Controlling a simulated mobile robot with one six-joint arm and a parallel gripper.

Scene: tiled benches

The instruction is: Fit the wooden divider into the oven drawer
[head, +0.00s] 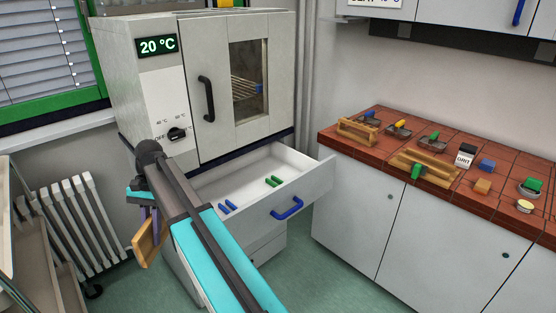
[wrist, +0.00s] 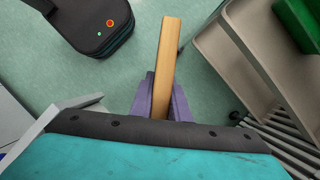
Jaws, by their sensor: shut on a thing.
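The wooden divider (head: 148,243) is a light-brown flat piece held by my gripper (head: 150,220), left of the oven drawer and outside it. In the wrist view the divider (wrist: 169,55) sticks out from between the purple fingers of my gripper (wrist: 163,98), which are shut on it. The oven drawer (head: 318,183) is pulled open below the grey oven (head: 222,100). Inside it are a pair of blue guides (head: 227,207) and a pair of green guides (head: 274,181). A blue handle (head: 287,208) is on its front. My arm hides the drawer's left part.
A red-tiled bench (head: 350,140) at right holds wooden racks (head: 425,165), a black-and-white jar (head: 465,156) and small coloured blocks. A white radiator (head: 82,215) and a shelved cart (head: 35,235) stand at left. Green floor shows between them and the drawer.

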